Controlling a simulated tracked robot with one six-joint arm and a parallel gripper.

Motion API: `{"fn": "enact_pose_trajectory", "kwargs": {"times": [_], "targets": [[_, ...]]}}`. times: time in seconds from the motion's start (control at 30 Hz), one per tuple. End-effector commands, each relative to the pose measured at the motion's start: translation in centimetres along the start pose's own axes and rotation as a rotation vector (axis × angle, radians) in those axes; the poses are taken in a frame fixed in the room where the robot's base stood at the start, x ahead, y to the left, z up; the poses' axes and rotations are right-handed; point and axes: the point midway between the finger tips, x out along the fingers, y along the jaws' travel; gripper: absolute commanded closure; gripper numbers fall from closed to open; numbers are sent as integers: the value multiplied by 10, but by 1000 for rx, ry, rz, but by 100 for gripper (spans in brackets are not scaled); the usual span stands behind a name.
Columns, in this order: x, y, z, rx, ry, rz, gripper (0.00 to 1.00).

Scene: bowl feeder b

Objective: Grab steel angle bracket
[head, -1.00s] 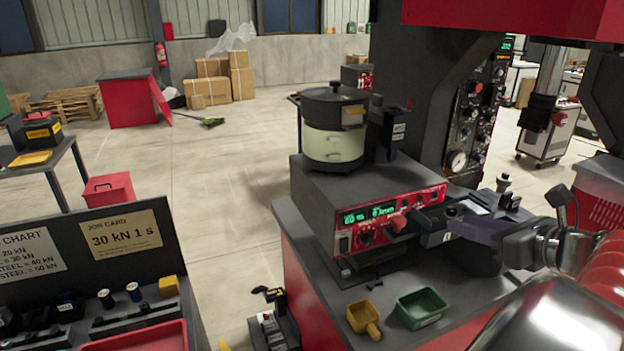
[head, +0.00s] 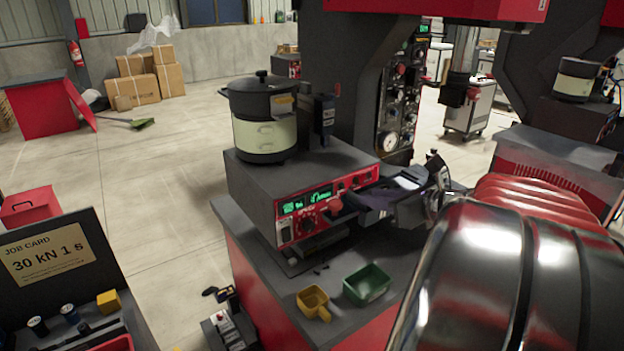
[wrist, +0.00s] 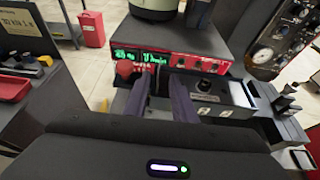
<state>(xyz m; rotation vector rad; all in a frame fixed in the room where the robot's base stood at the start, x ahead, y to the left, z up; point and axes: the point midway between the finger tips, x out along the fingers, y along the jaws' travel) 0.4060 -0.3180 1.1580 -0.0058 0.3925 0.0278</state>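I cannot make out a steel angle bracket for certain in either view. My gripper (wrist: 160,88) shows in the wrist view with its two dark purple fingers apart and nothing visible between them. Its fingers point at the front of the bowl feeder's control box (wrist: 158,40), just below the green display. In the head view my gripper (head: 377,197) is at the front right of the control box (head: 262,185), partly hidden by my arm. Small dark pieces (head: 321,269) lie on the bench; they are too small to identify.
A lidded bowl (head: 262,130) stands on the control box. A yellow scoop (head: 313,301) and a green tray (head: 367,284) sit on the bench front. A red knob (wrist: 124,68) is close to the left finger. A dark press column (head: 350,80) stands behind.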

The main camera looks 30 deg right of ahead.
Motion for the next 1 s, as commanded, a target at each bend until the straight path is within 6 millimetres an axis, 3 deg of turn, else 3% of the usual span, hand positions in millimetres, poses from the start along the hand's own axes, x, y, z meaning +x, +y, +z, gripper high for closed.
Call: {"fn": "enact_pose_trajectory", "kwargs": {"times": [0.5, 1.0], "targets": [[50, 2, -3, -1, 0, 3, 76], [52, 2, -3, -1, 0, 1, 76]]}}
